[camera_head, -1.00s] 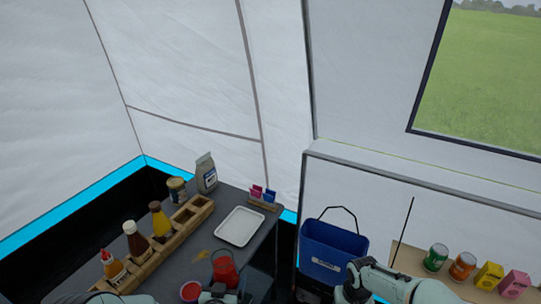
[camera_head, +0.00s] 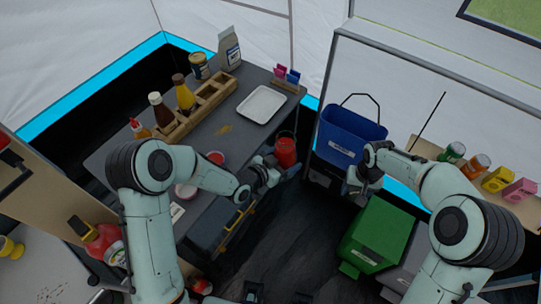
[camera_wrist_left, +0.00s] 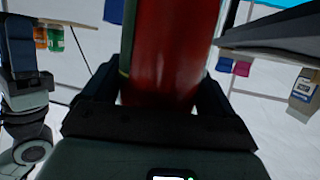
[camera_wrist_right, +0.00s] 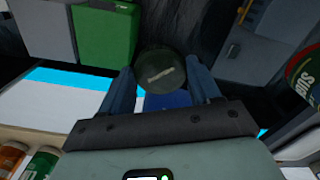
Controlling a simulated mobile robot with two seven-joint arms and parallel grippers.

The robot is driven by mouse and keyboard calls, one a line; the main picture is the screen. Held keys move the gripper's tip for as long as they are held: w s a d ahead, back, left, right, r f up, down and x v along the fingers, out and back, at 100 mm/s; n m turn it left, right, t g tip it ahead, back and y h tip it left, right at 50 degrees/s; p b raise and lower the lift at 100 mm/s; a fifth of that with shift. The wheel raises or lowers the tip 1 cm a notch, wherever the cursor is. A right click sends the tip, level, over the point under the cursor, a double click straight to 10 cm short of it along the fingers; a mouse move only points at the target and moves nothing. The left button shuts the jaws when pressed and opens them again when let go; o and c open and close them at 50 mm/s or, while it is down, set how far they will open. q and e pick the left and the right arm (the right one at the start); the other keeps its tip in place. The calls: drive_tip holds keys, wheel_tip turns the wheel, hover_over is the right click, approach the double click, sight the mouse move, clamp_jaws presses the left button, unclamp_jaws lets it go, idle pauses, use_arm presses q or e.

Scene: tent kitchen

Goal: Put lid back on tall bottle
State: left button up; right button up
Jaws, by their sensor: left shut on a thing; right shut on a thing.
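The tall red bottle (camera_head: 287,152) stands out beside the right edge of the dark table in the head view. My left gripper (camera_head: 272,170) is shut on it; the bottle's red body (camera_wrist_left: 165,50) fills the space between the fingers in the left wrist view. My right gripper (camera_head: 358,183) is shut on a round dark lid (camera_wrist_right: 160,72), seen face-on between its fingertips in the right wrist view. The lid is hard to make out in the head view. The two grippers are apart, the right one below the blue bucket. The bottle's mouth is not clearly visible.
The dark table (camera_head: 218,135) holds a white tray (camera_head: 261,105), a wooden rack (camera_head: 208,103) with sauce bottles, and red bowls. A blue bucket (camera_head: 349,137) and a green bin (camera_head: 375,238) stand to the right. Small cartons and cans sit on a shelf. The floor between is open.

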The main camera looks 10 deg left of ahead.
use_arm(q)
drive_tip(key=shift+w+d+f+m+g+h, duration=0.15)
drive_tip(key=shift+d+m+g+h, duration=0.35)
drive_tip(key=shift+d, duration=0.65)
drive_tip(key=shift+f, duration=0.1)
use_arm(e)
drive_tip(key=w+a+r+n, duration=0.3)
drive_tip(key=w+a+r, duration=0.4)
drive_tip(key=w+r, duration=0.2)
drive_tip(key=s+a+r, duration=0.1)
drive_tip(key=a+r, duration=0.3)
drive_tip(key=s+a+r+n, duration=0.1)
drive_tip(key=a+r, duration=0.4)
drive_tip(key=s+a+r+n, duration=0.1)
drive_tip(key=a+r, duration=0.3)
drive_tip(key=shift+a+r, duration=0.15)
drive_tip(key=shift+a, duration=0.15)
drive_tip(key=shift+s+a+r, duration=0.15)
drive_tip(key=shift+a+r, duration=0.1)
drive_tip(key=shift+r, duration=0.15)
